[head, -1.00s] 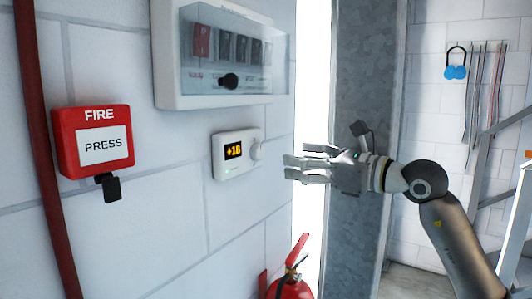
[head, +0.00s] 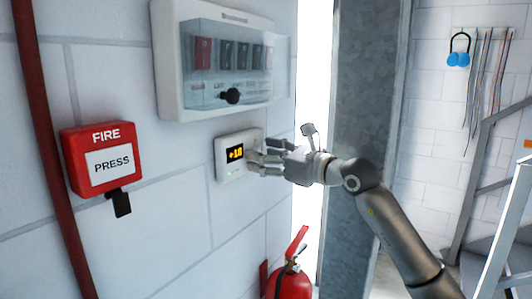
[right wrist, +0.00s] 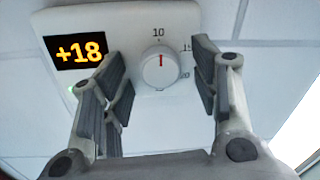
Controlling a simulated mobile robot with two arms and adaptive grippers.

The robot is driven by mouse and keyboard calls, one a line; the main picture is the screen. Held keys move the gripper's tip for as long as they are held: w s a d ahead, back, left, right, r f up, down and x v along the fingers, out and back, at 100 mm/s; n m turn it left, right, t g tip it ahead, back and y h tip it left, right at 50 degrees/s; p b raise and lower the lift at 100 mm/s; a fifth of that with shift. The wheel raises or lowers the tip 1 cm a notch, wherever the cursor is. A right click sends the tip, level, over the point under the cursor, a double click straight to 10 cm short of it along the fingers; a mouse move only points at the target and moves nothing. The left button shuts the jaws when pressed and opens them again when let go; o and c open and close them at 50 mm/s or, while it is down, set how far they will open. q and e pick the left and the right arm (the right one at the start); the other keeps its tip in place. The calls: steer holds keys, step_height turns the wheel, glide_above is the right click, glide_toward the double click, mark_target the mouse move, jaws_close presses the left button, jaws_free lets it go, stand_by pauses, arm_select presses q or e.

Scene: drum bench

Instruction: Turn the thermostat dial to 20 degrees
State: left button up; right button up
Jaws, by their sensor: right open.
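The white thermostat (head: 224,172) is on the wall, with an orange display (head: 235,153). In the right wrist view the display (right wrist: 80,50) reads +18. The round white dial (right wrist: 160,68) is right of it, its red mark pointing up near the 10. Labels 15 and 20 are partly hidden behind a finger. My right gripper (head: 258,163) is open at the thermostat. In the wrist view its fingers (right wrist: 160,72) stand either side of the dial, with gaps showing. In the head view the fingers hide the dial. My left gripper is not in view.
A breaker box (head: 170,95) with a clear cover is just above the thermostat. A red fire call point (head: 85,140) is to the left. A red fire extinguisher (head: 289,285) stands below. A grey metal post (head: 355,90) is behind my right arm.

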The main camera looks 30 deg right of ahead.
steer(key=c, duration=1.1)
steer(key=shift+o, duration=0.2)
